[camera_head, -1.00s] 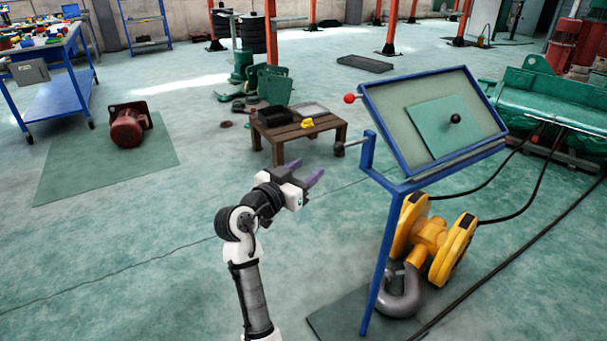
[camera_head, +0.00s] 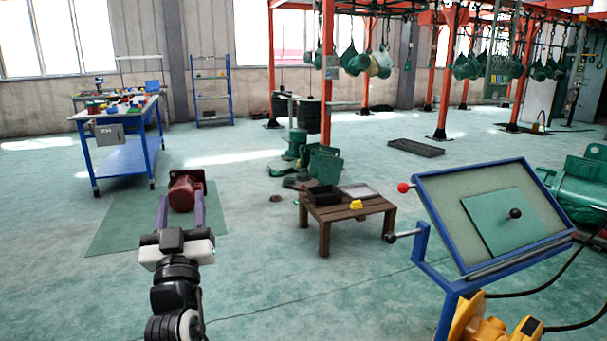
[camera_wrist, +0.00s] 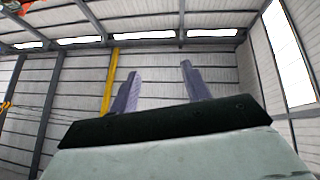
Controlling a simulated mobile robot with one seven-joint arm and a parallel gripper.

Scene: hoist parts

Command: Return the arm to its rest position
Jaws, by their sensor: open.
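My gripper (camera_head: 181,214) is raised in front of me, left of centre in the head view, with its two purple-grey fingers pointing up and away. The fingers stand apart with nothing between them. In the wrist view my gripper (camera_wrist: 158,90) shows both fingers spread, with only the far wall and roof beams behind them. In the head view the fingers overlap the lower part of a red motor (camera_head: 186,190) on the floor behind; I see no contact.
A blue workbench (camera_head: 125,150) stands back left. Open floor lies between.

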